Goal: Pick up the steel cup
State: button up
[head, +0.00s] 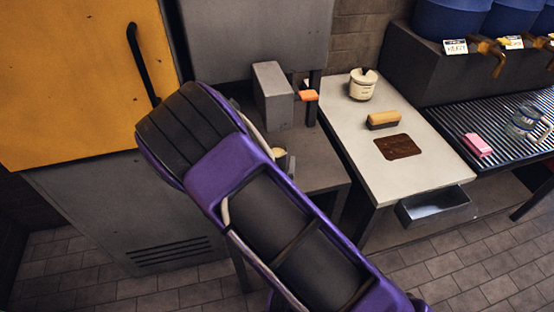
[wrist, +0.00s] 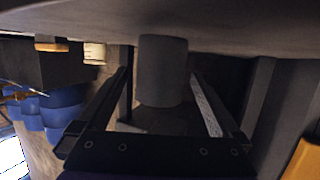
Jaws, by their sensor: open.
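The steel cup (wrist: 162,72) shows in the wrist view as a plain grey cylinder, upside down in this picture, against the grey counter surface (wrist: 225,50). My gripper (wrist: 160,80) is open, with one finger on each side of the cup. Gaps show between the cup and both fingers, and I see no clear contact. In the head view my purple arm covers the gripper. A small round pale rim (head: 281,154) shows at the arm's edge on the low grey counter; I cannot tell if it is the cup.
A grey box (head: 273,95) and an orange-tipped part (head: 307,96) stand behind on the counter. The pale table (head: 361,172) to the right holds a labelled jar (head: 363,84), a brush (head: 383,120) and a brown mat (head: 398,147). A yellow cabinet (head: 75,80) stands left.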

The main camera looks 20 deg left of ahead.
jog(key=shift+x, duration=1.25)
grip_shut()
